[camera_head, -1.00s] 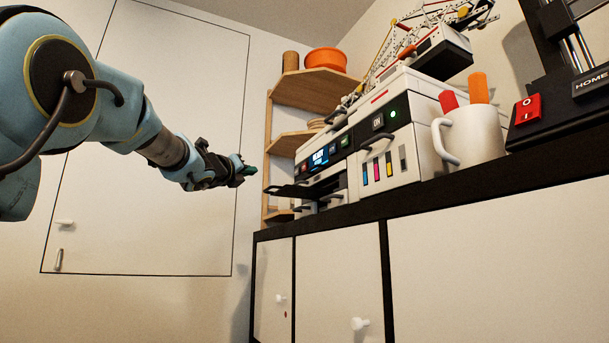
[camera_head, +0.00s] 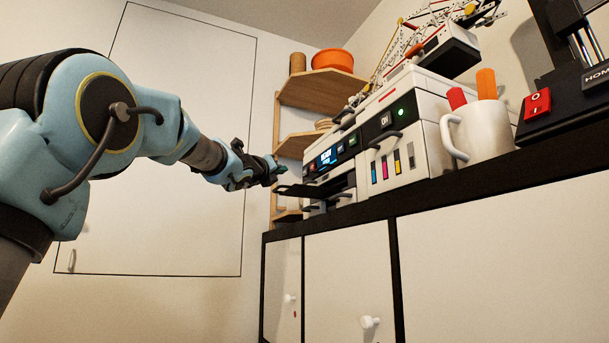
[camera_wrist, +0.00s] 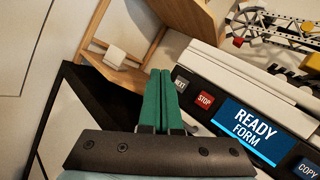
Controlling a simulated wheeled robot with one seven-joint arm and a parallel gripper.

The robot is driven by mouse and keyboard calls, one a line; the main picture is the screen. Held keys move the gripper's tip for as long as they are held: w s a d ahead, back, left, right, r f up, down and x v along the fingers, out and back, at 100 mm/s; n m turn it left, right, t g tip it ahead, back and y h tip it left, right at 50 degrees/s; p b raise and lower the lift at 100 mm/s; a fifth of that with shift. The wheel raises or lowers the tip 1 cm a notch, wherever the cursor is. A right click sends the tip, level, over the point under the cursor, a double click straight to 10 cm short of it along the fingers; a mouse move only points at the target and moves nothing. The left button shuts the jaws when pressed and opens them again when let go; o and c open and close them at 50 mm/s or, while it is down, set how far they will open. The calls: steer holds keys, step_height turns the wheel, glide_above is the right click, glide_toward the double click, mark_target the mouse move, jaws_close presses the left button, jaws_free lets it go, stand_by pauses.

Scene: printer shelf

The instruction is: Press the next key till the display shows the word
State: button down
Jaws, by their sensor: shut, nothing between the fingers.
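The printer (camera_head: 428,150) stands on the counter, with its control panel facing my arm. In the wrist view its blue display (camera_wrist: 250,130) reads READY with FORM under it. A small dark key (camera_wrist: 181,82), whose label looks like NEXT, lies left of the red STOP key (camera_wrist: 204,99). A COPY key (camera_wrist: 307,169) is right of the display. My gripper (camera_wrist: 160,73) has green fingers shut together with nothing between them. The fingertips appear just left of the NEXT key; I cannot tell the exact gap. In the head view my gripper (camera_head: 282,170) is left of the panel.
A dark tray (camera_head: 300,190) sticks out from the printer's front below the panel. A wooden shelf (camera_head: 322,88) with an orange bowl (camera_head: 331,60) stands behind. A white mug (camera_head: 476,135) and a black machine with a red switch (camera_head: 537,103) are to the right.

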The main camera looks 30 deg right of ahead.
steer(key=shift+s+d+b, duration=0.15)
steer(key=shift+d+b, duration=0.05)
steer(key=shift+d, duration=0.75)
steer(key=shift+s+d+b, duration=0.1)
steer(key=shift+d+b, duration=0.1)
steer(key=shift+d, duration=0.7)
stand_by(0.6)
steer(key=shift+d, duration=0.4)
steer(key=shift+s+d, duration=0.1)
steer(key=shift+d, duration=0.3)
stand_by(0.6)
steer(key=shift+a, duration=0.8)
steer(key=shift+w+a, duration=0.2)
steer(key=shift+a, duration=1.05)
steer(key=shift+w+a, duration=0.2)
steer(key=shift+a, duration=1.05)
